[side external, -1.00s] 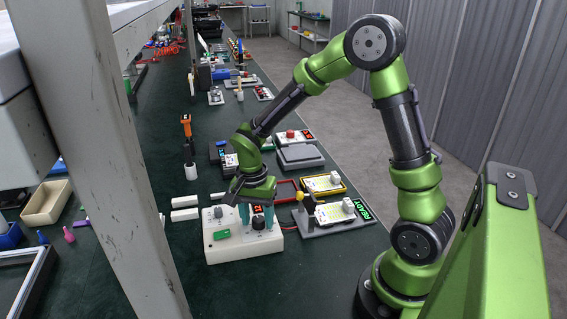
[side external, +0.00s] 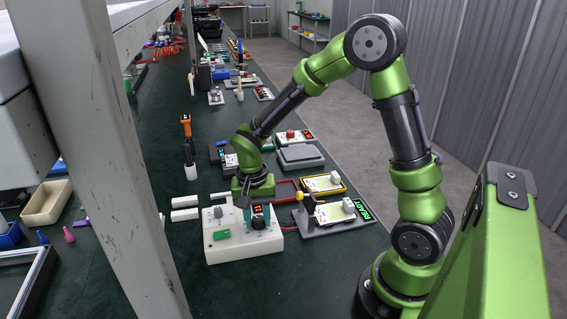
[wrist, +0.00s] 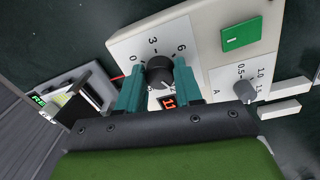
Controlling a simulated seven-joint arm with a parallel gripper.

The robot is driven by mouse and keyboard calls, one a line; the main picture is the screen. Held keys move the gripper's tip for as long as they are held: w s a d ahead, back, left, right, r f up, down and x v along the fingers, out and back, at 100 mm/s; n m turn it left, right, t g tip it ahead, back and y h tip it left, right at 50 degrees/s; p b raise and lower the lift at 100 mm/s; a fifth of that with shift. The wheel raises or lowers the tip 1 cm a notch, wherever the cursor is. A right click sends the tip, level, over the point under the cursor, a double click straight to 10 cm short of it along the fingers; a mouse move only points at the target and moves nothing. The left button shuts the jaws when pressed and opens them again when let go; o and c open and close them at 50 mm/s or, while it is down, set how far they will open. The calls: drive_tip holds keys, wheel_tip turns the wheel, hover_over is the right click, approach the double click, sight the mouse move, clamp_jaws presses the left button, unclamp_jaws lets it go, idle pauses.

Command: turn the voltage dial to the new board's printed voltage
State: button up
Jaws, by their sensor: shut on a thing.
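The white power supply box (side external: 219,252) sits on the bench in the side view. Its black voltage dial (wrist: 159,72) stands on a white scale plate marked 0, 3 and 6 in the wrist view; part of the scale is hidden. My gripper (wrist: 161,79) is shut on the dial, one teal finger on each side. A red display (wrist: 168,102) is partly visible between the fingers, and its digits look like 11. A board (side external: 335,212) lies on a grey fixture, and another board (side external: 323,184) lies in a yellow frame. Their printed voltages are too small to read.
A second grey knob (wrist: 245,91), marked A, and a green block (wrist: 241,34) are on the box.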

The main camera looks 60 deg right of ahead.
drive_tip(key=n, duration=0.4)
drive_tip(key=shift+s+n, duration=0.1)
drive_tip(key=shift+n, duration=0.2)
drive_tip(key=n, duration=0.4)
drive_tip(key=shift+d+r+n, duration=0.1)
drive_tip(key=shift+n, duration=0.2)
drive_tip(key=n, duration=0.4)
drive_tip(key=shift+n+t, duration=0.3)
drive_tip(key=shift+d+n, duration=0.1)
drive_tip(key=shift+n, duration=2.1)
drive_tip(key=o, duration=1)
